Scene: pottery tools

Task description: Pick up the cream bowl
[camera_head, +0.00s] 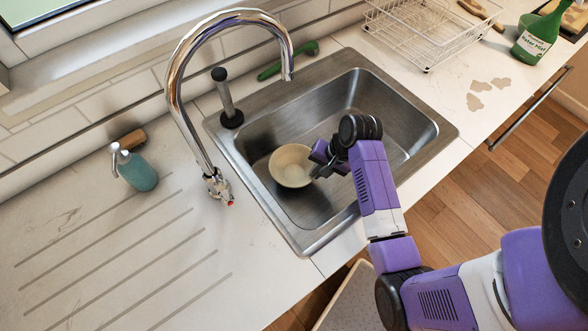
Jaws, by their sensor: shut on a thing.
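The cream bowl (288,168) is in the left part of the steel sink (408,150), with its open side facing up. My gripper (318,170) reaches in from the right and is shut on the bowl's right rim. The fingertips are small and dark against the rim, so the exact contact is hard to see. I cannot tell whether the bowl rests on the sink floor or hangs just above it.
A tall chrome faucet (176,95) arches over the sink's left side. A black-handled plunger-like tool (228,108) stands behind the bowl. A teal soap bottle (138,172) is left, a wire rack (428,40) and green bottle (537,38) back right. The left counter is mostly clear.

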